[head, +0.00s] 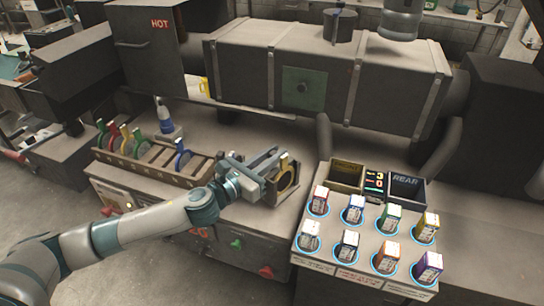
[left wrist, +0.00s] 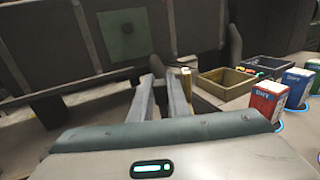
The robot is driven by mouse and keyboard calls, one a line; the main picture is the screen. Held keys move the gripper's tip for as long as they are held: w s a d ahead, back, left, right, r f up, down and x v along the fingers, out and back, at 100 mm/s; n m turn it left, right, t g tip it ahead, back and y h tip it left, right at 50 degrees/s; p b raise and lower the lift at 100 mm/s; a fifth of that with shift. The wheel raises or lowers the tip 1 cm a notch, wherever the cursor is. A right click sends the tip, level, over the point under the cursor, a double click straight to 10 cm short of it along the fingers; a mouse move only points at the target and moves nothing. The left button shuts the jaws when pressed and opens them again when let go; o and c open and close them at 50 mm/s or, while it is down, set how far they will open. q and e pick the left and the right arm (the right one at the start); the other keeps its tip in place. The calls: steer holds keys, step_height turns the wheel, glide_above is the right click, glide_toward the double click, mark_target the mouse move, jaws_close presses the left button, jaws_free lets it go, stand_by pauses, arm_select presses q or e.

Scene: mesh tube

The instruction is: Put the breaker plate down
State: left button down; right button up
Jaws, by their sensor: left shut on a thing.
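The breaker plate (head: 288,178), a dark disc with a yellow ring, stands on edge at the right end of the wooden rack (head: 150,173). My left gripper (head: 275,164) reaches it from the left and is shut on it at the fingertips. In the left wrist view the two fingers (left wrist: 162,84) point forward, and a yellow edge (left wrist: 186,82) shows beside the right finger. Most of the plate is hidden there. I cannot tell whether the plate's lower edge touches the rack. My right gripper is not in view.
To the right are two open bins, yellow (head: 346,174) and dark "REAR" (head: 405,188), and several small cartons (head: 388,217). A large barrel housing (head: 325,75) stands behind.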

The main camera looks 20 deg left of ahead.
arm_select(q)
steer(key=shift+w+a, duration=0.1)
steer(key=shift+w, duration=0.25)
steer(key=shift+f, duration=0.1)
steer(key=shift+f, duration=1.9)
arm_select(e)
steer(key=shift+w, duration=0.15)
arm_select(q)
steer(key=shift+f, duration=0.1)
steer(key=c, duration=2.1)
jaws_free()
steer(key=shift+f, duration=0.2)
steer(key=o, duration=0.4)
steer(key=shift+s, duration=0.1)
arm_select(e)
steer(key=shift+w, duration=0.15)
